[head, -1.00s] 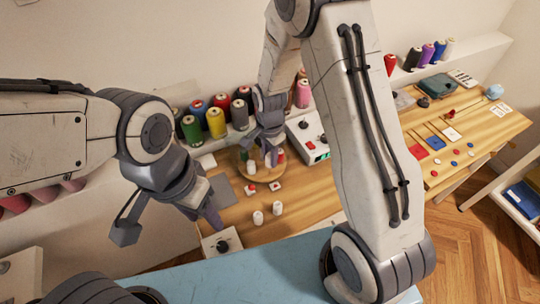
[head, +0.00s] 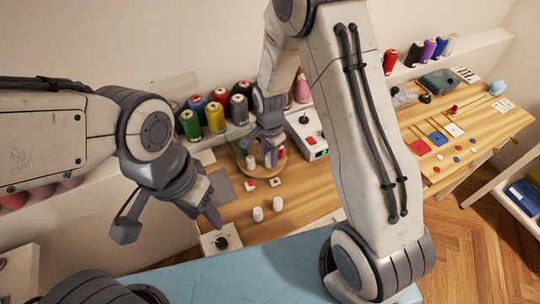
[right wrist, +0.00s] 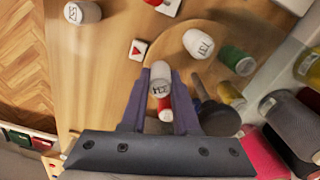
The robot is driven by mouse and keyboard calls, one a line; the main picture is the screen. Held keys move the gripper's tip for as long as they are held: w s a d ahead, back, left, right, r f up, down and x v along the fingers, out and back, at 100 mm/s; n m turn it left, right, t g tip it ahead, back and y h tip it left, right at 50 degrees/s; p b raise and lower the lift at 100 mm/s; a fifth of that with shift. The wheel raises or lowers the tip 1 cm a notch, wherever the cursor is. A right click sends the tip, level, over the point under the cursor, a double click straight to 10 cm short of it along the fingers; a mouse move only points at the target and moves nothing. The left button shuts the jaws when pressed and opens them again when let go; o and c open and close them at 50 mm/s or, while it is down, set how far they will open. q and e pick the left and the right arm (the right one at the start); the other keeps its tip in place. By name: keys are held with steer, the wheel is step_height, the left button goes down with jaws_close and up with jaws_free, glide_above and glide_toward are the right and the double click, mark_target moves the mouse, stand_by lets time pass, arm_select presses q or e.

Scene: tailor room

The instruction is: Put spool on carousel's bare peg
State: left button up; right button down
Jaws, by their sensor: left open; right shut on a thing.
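My right gripper (right wrist: 160,105) is shut on a white spool (right wrist: 160,78) with a dark printed label, over the round wooden carousel (right wrist: 240,28). A red spool (right wrist: 165,108) shows just behind the held one; I cannot tell whether they touch. Another white spool (right wrist: 198,43) and a green spool (right wrist: 237,58) stand on the carousel. The bare peg cannot be made out. In the head view, my right gripper (head: 270,152) is low over the carousel (head: 238,168) and hides part of it. My left gripper (head: 213,218) is open and empty, left of the carousel.
A box with a black knob (head: 220,242) lies below my left gripper. Coloured thread cones (head: 215,118) line the shelf behind.

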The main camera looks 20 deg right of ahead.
steer(key=shift+f, duration=0.15)
steer(key=shift+f+b, duration=0.45)
steer(key=shift+f, duration=0.15)
steer(key=c, duration=0.6)
jaws_free()
steer(key=shift+r, duration=0.1)
steer(key=shift+w, duration=0.15)
